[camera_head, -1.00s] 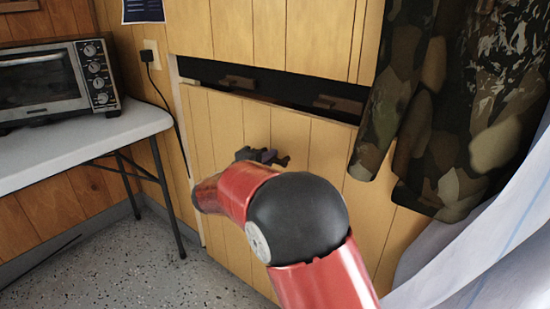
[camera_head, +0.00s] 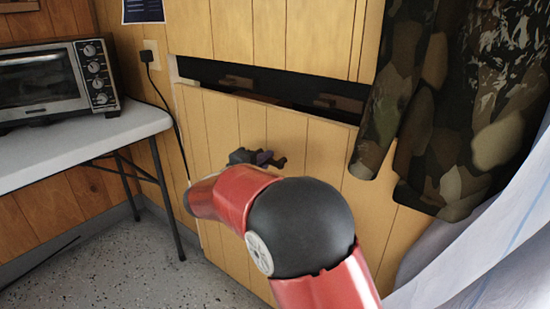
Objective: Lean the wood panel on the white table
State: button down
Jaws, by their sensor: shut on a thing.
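The wood panel (camera_head: 225,118) is a light board with vertical grooves, upright in front of the wall. A dark gap shows above its top edge. The white table (camera_head: 85,142) stands at the left, a short way from the panel's left edge. My gripper (camera_head: 268,157) is dark and sits against the panel's face at mid-height. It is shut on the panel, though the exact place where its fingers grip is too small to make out. My red arm hides part of the panel's lower half.
A toaster oven (camera_head: 58,78) stands on the table, with a black cord (camera_head: 165,105) running to a wall outlet. A camouflage jacket (camera_head: 460,110) hangs at the right, beside white sheeting (camera_head: 490,245). The speckled floor (camera_head: 150,270) between table and panel is clear.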

jog(key=shift+s+a+r+b, duration=0.25)
jog(key=shift+s+b, duration=0.1)
jog(key=shift+s, duration=0.35)
jog(key=shift+s+a+r+b, duration=0.25)
jog(key=shift+s+b, duration=0.05)
jog(key=shift+s, duration=0.35)
jog(key=shift+s+a+r+b, duration=0.1)
jog(key=shift+s+a+b, duration=0.15)
jog(key=shift+s, duration=0.3)
jog(key=shift+s+a+r+b, duration=0.15)
jog(key=shift+s+a+b, duration=0.05)
jog(key=shift+s, duration=0.3)
jog(key=shift+s+a+r+b, duration=0.1)
jog(key=shift+s+a+b, duration=0.15)
jog(key=shift+s, duration=0.45)
jog(key=shift+s+a+r+b, duration=0.2)
jog(key=shift+s+a+b, duration=0.1)
jog(key=shift+s, duration=0.45)
jog(key=shift+s+a+r+b, duration=0.15)
jog(key=shift+s+a+b, duration=0.15)
jog(key=shift+s, duration=0.45)
